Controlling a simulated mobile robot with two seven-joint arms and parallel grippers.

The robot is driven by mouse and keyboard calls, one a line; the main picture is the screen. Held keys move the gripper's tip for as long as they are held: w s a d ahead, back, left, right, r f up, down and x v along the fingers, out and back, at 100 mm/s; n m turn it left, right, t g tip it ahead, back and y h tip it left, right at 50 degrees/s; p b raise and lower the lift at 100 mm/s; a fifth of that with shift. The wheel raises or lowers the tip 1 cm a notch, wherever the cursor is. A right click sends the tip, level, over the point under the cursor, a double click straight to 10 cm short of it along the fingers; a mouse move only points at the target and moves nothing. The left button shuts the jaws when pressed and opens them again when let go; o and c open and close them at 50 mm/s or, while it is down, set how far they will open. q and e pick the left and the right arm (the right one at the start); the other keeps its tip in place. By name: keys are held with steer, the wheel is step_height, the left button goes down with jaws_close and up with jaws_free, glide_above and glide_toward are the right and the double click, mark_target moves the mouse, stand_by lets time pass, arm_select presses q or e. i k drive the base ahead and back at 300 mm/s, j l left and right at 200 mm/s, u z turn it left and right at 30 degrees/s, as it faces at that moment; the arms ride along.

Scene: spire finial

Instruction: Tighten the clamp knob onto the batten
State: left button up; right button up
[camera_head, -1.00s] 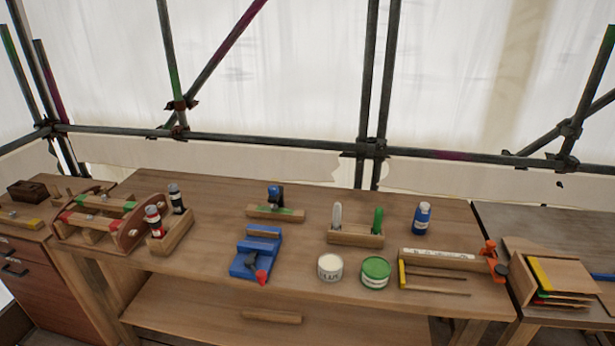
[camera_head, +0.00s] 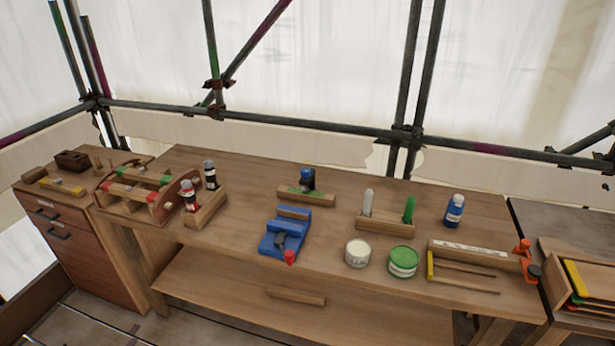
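A pale wooden batten (camera_head: 470,251) with a white label strip lies at the right of the workbench. An orange clamp (camera_head: 523,249) with a dark round knob (camera_head: 535,271) is at its right end; I cannot tell if the knob touches the batten. A blue vise (camera_head: 270,241) with a red handle end (camera_head: 290,257) stands at the middle front, with a wooden piece (camera_head: 293,213) at its back. Neither of my grippers is in view.
The workbench (camera_head: 230,245) also holds a wooden rack (camera_head: 385,226), a white tin (camera_head: 358,254), a green-lidded tin (camera_head: 403,262) and a blue bottle (camera_head: 454,211). Thin sticks lie before the batten. A box (camera_head: 590,255) stands at right. Scaffold poles (camera_head: 330,125) run behind.

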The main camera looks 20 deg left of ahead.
mark_target(305, 172)
steer(key=z, duration=0.3)
steer(key=j+z, duration=0.8)
steer(key=j, duration=0.15)
steer(key=j+z, duration=0.1)
steer(key=j, duration=0.25)
steer(key=k+j+z, duration=0.1)
steer(key=j, duration=0.25)
steer(key=k+j+z, duration=0.1)
steer(key=j, duration=0.25)
